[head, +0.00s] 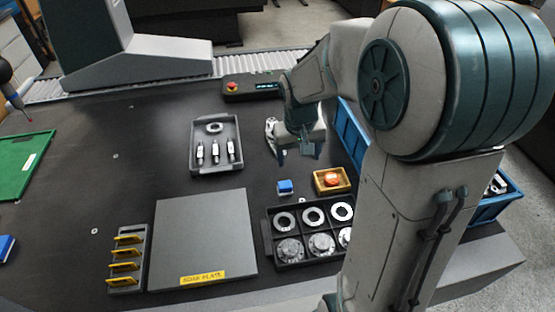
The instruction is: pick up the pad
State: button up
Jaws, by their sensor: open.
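A small blue block with a white lower edge (285,187) lies on the dark table in the middle right. It may be the pad, but I cannot tell for sure. My gripper (300,155) points down over the table, just beyond and above the blue block in the picture. Its two fingers are apart and nothing shows between them. It looks clear of the block. An orange round item (332,180) sits in a small yellow tray (319,190) to the right of the block.
A black tray of metal rings (270,248) stands in front of the block, partly behind my arm. A grey tray with pins (193,160) is to the left. A grey plate (205,235), yellow-tagged rack (118,285) and control box (250,90) surround open table.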

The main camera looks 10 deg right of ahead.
jog(key=w+f+p, duration=0.1)
jog(key=w+f, duration=0.5)
jog(key=w, duration=0.1)
jog(key=g+p, duration=0.1)
send_over(285, 184)
notch_tip(285, 184, down, 7)
jog(key=shift+y, duration=0.3)
jog(key=f+b, duration=0.1)
jog(key=f, duration=0.1)
jog(key=f+b, duration=0.2)
jog(key=f, duration=0.1)
jog(key=f+b, duration=0.2)
jog(key=f, duration=0.1)
jog(key=shift+s+d, duration=0.1)
jog(key=shift+s, duration=0.15)
jog(key=f+b, duration=0.1)
jog(key=f, duration=0.1)
jog(key=f+b, duration=0.2)
jog(key=f, duration=0.1)
jog(key=shift+w+f, duration=0.2)
jog(key=shift+f, duration=0.15)
jog(key=shift+r, duration=0.1)
jog(key=c, duration=1.1)
